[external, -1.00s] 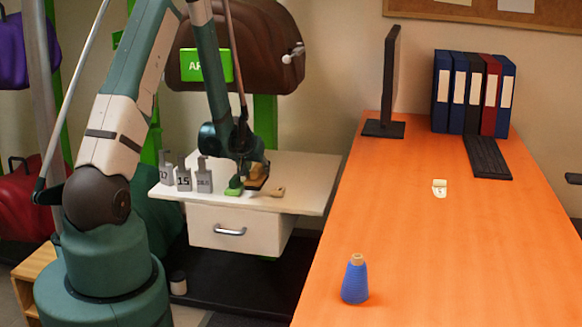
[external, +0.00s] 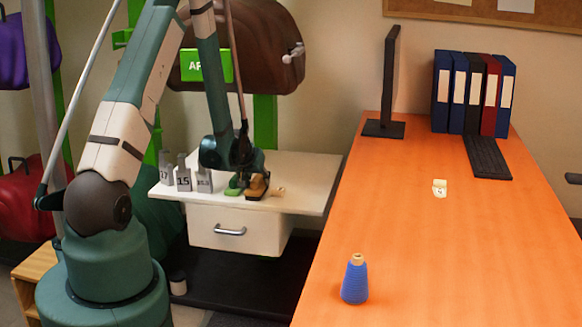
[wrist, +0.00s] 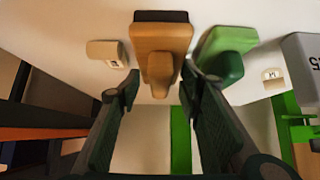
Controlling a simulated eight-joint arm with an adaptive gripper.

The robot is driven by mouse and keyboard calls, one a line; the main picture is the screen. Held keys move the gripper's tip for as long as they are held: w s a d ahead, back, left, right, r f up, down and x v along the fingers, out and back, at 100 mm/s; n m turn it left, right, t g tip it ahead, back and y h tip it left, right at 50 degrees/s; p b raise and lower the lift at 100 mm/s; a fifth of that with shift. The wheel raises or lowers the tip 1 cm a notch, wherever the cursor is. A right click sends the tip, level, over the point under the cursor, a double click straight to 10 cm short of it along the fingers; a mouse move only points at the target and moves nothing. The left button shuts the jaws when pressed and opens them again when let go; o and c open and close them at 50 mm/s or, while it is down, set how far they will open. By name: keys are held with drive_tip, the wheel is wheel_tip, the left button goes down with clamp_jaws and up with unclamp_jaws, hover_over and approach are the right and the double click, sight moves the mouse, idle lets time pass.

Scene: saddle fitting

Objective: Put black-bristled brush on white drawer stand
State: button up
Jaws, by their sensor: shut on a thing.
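The black-bristled brush (external: 257,190) is a brown block with a rounded grip and a dark strip along one edge. It is at the top of the white drawer stand (external: 310,172), and it also shows ahead of my fingers in the wrist view (wrist: 160,42). My gripper (external: 247,180) is low over the stand, with its fingers on either side of the brush's grip, shut on it. Whether the brush bears fully on the stand top is hard to tell.
A green brush-like tool (wrist: 225,55) is close beside the brush on the right in the wrist view. A small pale tag (wrist: 107,53) is on its other side. Grey numbered blocks (external: 183,178) stand at the stand's left. Its right part is clear.

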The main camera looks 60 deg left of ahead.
drive_tip(key=o, duration=1)
drive_tip(key=shift+r, duration=0.1)
drive_tip(key=shift+p+v, duration=0.3)
drive_tip(key=shift+v, duration=0.55)
drive_tip(key=shift+p+v, duration=1.15)
drive_tip(key=shift+v, duration=4)
drive_tip(key=shift+d+r, duration=0.1)
drive_tip(key=shift+r, duration=0.05)
